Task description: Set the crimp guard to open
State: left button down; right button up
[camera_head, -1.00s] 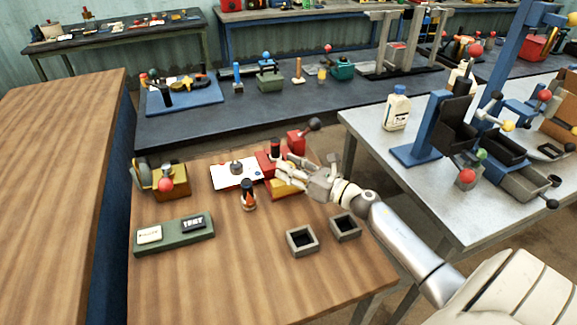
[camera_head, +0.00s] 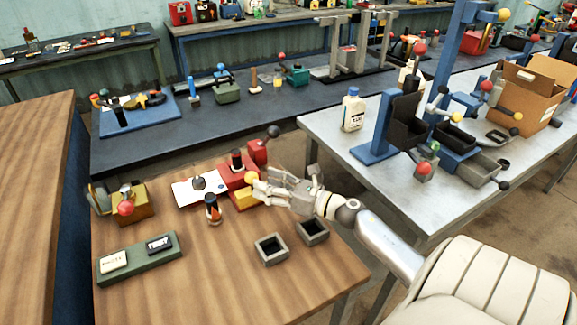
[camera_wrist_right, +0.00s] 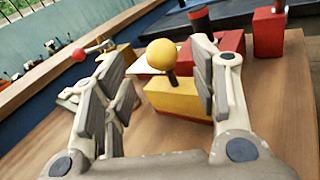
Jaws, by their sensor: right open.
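A red fixture (camera_head: 228,176) with a yellow block (camera_head: 243,199) at its front stands on the wooden table. A yellow ball knob (camera_head: 252,177) sits on a short dark stem above the block. I see no label saying which part is the crimp guard. My right gripper (camera_head: 266,186) is open just right of the knob. In the right wrist view the yellow ball (camera_wrist_right: 162,53) shows between the two spread fingers, above the yellow block (camera_wrist_right: 175,98). I cannot tell whether a finger touches it. My left gripper is not in view.
A red block with a black ball lever (camera_head: 257,152) stands behind the fixture. A white plate (camera_head: 190,193) and a small dark and orange bottle (camera_head: 213,209) are left of it. Two open grey boxes (camera_head: 271,249) are in front. A green tray (camera_head: 140,258) lies front left.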

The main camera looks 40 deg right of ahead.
jog(key=v, duration=0.7)
jog(key=shift+w, duration=0.1)
